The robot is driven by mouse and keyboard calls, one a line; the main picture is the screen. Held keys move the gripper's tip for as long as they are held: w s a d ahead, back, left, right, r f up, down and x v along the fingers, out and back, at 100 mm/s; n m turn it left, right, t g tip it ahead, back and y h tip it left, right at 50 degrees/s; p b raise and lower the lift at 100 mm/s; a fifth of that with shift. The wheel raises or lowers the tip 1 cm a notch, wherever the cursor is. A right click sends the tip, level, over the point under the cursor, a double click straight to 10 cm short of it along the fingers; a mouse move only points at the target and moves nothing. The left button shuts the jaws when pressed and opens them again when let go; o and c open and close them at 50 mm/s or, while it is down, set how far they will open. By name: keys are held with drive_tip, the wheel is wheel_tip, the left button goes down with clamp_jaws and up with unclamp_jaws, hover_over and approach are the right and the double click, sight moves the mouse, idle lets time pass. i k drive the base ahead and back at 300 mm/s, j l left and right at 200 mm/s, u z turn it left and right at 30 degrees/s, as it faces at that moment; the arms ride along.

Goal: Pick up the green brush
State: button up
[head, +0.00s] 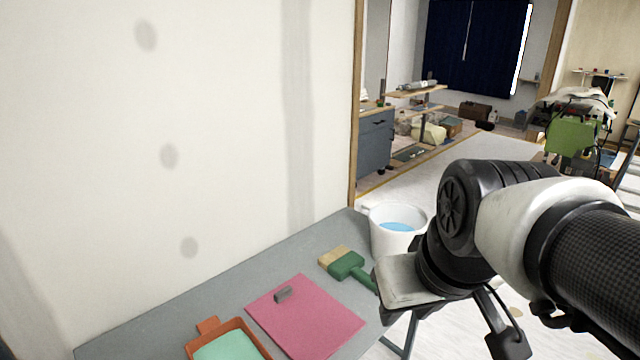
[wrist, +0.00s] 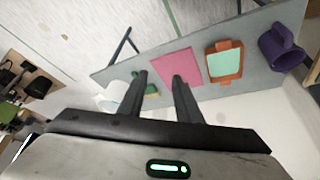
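The green brush (head: 346,265) lies flat on the grey table, its pale tan bristles toward the upper left and its green handle toward the lower right. The handle's end runs behind my gripper in the head view. In the wrist view a small green part of the brush (wrist: 152,89) shows just right of the left finger, which partly hides it. My gripper (wrist: 161,76) is open, its two dark fingers apart with nothing between them. It is above the table's right end, apart from the brush as far as I can tell.
A white bucket (head: 391,243) of blue liquid stands beside the brush. A wall (head: 200,130) runs behind.

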sight(340, 263)
drive_tip(key=i+l+u, duration=0.15)
drive_tip(key=u, duration=0.85)
drive_tip(key=l+u, duration=0.8)
drive_tip(key=l, duration=0.2)
drive_tip(key=l+u, duration=0.1)
drive_tip(key=l, duration=0.6)
drive_tip(key=k+l, duration=0.1)
drive_tip(key=l, duration=0.6)
drive_tip(key=i+u, duration=0.05)
